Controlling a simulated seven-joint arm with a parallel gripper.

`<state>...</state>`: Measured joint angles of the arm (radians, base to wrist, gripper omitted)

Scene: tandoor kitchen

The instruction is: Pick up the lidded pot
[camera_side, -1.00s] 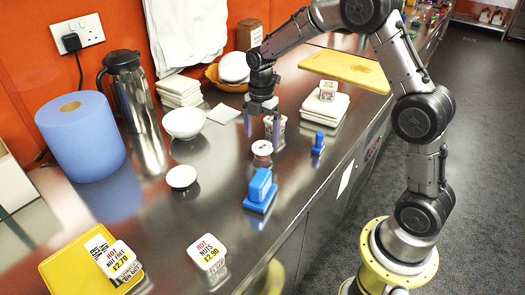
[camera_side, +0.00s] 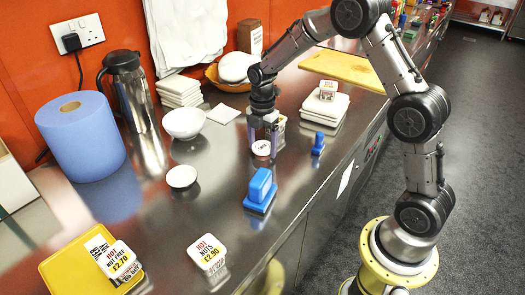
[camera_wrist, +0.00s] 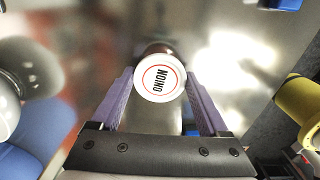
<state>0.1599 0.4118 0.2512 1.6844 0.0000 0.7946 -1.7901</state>
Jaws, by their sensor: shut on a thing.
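The lidded pot (camera_side: 262,148) is small and dark brown, with a white lid. It stands on the steel counter. In the wrist view, its lid (camera_wrist: 159,78) reads "ONION" inside a red ring. My gripper (camera_side: 263,146) points down over it, with one purple finger on each side, shut on the pot. In the wrist view, my gripper (camera_wrist: 158,85) has the pot between its fingertips. The fingers and lid hide part of the pot's side.
A pale tub (camera_side: 281,127) stands close behind my gripper. A blue block-shaped tool (camera_side: 260,187) lies in front, and a small blue stamp-like item (camera_side: 318,143) stands to the right. A small white bowl (camera_side: 181,176) sits to the left. Counter between them is bare.

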